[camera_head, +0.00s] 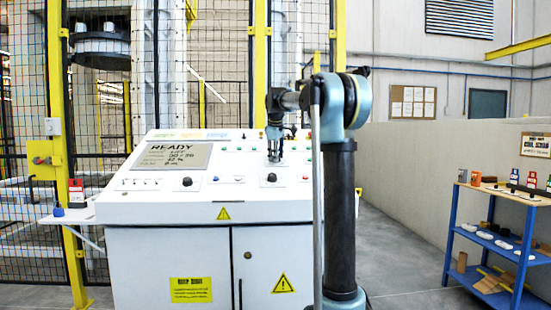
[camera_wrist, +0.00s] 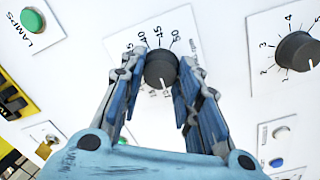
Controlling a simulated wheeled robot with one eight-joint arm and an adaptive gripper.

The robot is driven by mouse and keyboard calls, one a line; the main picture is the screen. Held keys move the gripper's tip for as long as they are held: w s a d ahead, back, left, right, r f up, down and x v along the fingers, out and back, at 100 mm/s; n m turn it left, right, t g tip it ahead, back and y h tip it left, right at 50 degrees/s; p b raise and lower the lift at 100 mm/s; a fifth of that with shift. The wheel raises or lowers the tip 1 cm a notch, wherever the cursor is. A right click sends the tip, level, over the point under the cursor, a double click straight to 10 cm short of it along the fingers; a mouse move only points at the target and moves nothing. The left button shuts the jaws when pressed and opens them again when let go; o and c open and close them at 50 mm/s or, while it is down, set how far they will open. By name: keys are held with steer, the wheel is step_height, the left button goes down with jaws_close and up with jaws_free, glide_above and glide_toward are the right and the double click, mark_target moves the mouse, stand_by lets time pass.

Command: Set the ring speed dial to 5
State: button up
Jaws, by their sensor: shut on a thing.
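In the wrist view my gripper (camera_wrist: 160,75) is closed around a black dial (camera_wrist: 160,66), one finger on each side. That dial's printed scale shows 40, 45 and 50 along its upper edge; its white mark points down in the picture. A second black dial (camera_wrist: 298,50) stands apart to the right, with 2, 3 and 4 readable and its white mark pointing down. No name is readable on either dial, so I cannot tell which one is the ring speed dial. In the head view my gripper (camera_head: 274,157) reaches down onto the sloped white console (camera_head: 130,208).
The console screen (camera_head: 172,156) reads READY. A green button marked LAMPS (camera_wrist: 32,19) and small switches lie near my gripper. A yellow-posted mesh fence (camera_head: 100,120) stands behind. A blue shelf (camera_head: 490,240) with tools is at the right; the floor between is clear.

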steer(key=shift+n, duration=1.7)
steer(key=o, duration=1.1)
steer(key=shift+c, duration=0.2)
steer(key=v, duration=1.2)
steer(key=shift+d+f, duration=0.1)
